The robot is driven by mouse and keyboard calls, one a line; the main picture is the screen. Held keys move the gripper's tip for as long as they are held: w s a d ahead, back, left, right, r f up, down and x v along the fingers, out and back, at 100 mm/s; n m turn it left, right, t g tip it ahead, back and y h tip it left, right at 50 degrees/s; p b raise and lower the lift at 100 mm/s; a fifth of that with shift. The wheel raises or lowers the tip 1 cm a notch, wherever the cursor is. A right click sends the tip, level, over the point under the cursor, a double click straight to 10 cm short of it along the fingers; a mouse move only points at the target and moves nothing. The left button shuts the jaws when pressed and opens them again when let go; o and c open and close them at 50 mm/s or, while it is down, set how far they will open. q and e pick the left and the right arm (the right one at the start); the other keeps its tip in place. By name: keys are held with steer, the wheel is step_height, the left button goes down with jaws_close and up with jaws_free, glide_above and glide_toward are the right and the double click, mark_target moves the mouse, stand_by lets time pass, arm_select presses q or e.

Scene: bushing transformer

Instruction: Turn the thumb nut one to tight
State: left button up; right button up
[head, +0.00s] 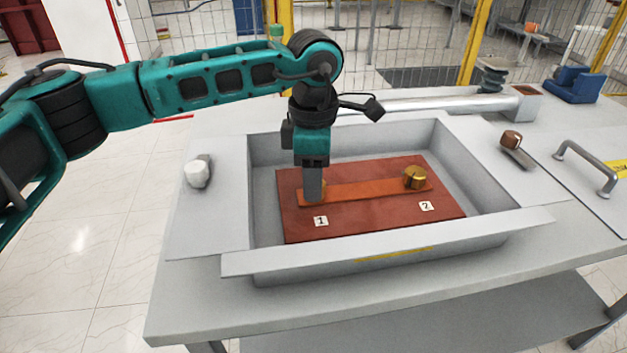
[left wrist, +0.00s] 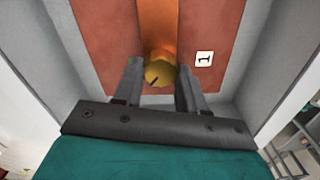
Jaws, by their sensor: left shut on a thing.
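Thumb nut one is a round brass nut (left wrist: 158,73) with a dark line on top, beside the label "1" (head: 321,221) on a red-brown board. My left gripper (head: 313,195) points straight down over it and hides most of it in the head view. In the left wrist view the two fingers (left wrist: 158,82) stand on either side of the nut and are shut on it. A second brass nut (head: 415,177) sits at the other end of the orange-copper bar (head: 365,191), near the label "2" (head: 426,205). My right gripper is not in view.
The board (head: 380,226) lies inside a grey open tray (head: 390,252) with raised walls around my gripper. A white knob (head: 197,173) is on the left rim. A brown-ended part (head: 512,141) and a metal handle (head: 588,167) are at the right.

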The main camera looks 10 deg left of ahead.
arm_select(q)
steer(key=m+b, duration=0.1)
steer(key=m, duration=0.3)
steer(key=shift+m, duration=0.3)
steer(key=m+b, duration=0.1)
steer(key=m, duration=0.3)
steer(key=shift+w+m, duration=0.1)
steer(key=shift+m, duration=0.2)
steer(key=o, duration=1.1)
steer(key=shift+c, duration=0.2)
steer(key=shift+r, duration=0.1)
step_height(320, 180, up, 13)
steer(key=p, duration=0.1)
